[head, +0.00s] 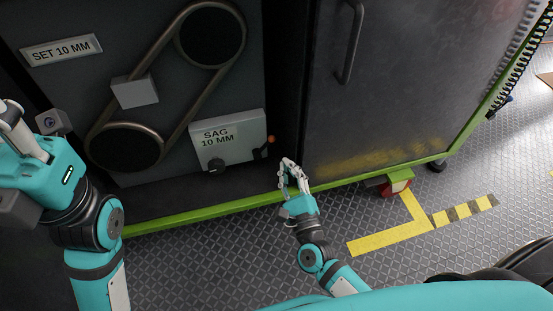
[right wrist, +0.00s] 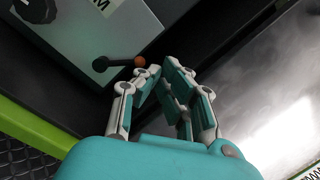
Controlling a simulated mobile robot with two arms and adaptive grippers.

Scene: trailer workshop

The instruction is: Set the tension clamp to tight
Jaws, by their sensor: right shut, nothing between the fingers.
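A small lever with an orange-red ball end (head: 271,139) sticks out at the right side of the grey "SAG 10 MM" box (head: 240,131). I take it for the tension clamp. In the right wrist view the lever's dark arm runs from a round pivot to the orange ball (right wrist: 139,61). My right gripper (head: 287,163) is shut and empty, just below and right of the ball. In the right wrist view its fingertips (right wrist: 160,69) are close beside the ball; whether they touch it I cannot tell. My left gripper (head: 18,125) is at the left edge, partly cut off.
A belt (head: 170,42) loops around two dark pulleys, with a small grey block on it. A dark knob (head: 216,165) sits on the box's lower front. A dark cabinet door (head: 400,80) with a handle stands to the right. A green rail (head: 210,208) runs along the bottom.

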